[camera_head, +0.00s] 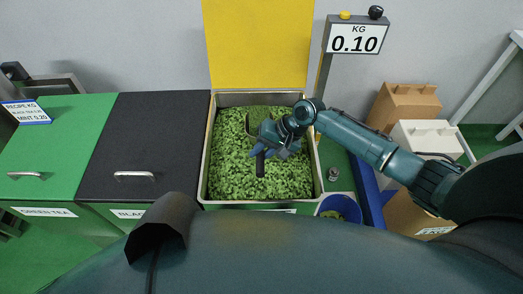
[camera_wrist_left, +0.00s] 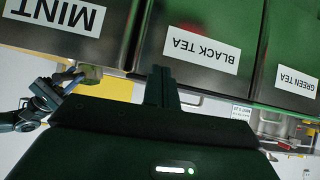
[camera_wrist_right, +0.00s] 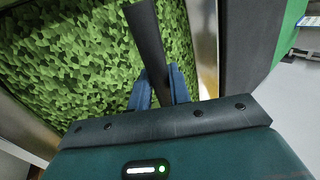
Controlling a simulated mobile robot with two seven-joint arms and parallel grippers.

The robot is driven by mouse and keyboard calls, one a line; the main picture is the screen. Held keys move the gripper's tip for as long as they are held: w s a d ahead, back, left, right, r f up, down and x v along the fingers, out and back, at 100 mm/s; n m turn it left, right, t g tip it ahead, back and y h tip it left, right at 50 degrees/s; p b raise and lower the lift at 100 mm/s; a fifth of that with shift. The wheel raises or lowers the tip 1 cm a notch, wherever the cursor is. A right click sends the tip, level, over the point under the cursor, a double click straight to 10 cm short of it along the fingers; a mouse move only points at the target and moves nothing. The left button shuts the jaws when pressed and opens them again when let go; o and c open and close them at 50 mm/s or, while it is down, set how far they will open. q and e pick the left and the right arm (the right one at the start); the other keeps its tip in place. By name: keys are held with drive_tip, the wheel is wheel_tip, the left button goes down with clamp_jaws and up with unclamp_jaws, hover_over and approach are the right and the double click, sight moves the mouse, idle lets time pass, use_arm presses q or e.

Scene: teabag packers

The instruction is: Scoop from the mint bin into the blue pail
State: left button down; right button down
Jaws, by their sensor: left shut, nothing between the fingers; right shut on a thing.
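The mint bin (camera_head: 205,170) is a metal-rimmed bin full of green leaves. My right gripper (camera_head: 272,143) is over it, shut on the black handle of the scoop (camera_head: 260,165); the handle also shows between the blue fingers in the right wrist view (camera_wrist_right: 147,45). The scoop's pan (camera_head: 265,113) is partly hidden by the gripper and looks green inside. In the left wrist view the pan (camera_wrist_left: 90,73) shows above the bin's rim. The blue pail (camera_head: 341,204) stands right of the bin's front corner, with something green inside. My left gripper (camera_wrist_left: 162,88) is shut and empty before the bin fronts.
A scale display (camera_head: 355,38) reads 0.10 KG. Closed black tea (camera_head: 150,150) and green tea (camera_head: 55,150) bins stand to the left. A recipe card (camera_head: 25,112) lists mint 0.20. A yellow panel (camera_head: 258,45) rises behind the mint bin.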

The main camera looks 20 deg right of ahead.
wheel_tip(320, 180, up, 2)
drive_tip(key=shift+r+p, duration=0.25)
drive_tip(key=shift+p, duration=0.4)
drive_tip(key=shift+r, duration=0.3)
wheel_tip(320, 180, up, 13)
drive_tip(key=shift+f, duration=0.15)
drive_tip(key=shift+d+f, duration=0.1)
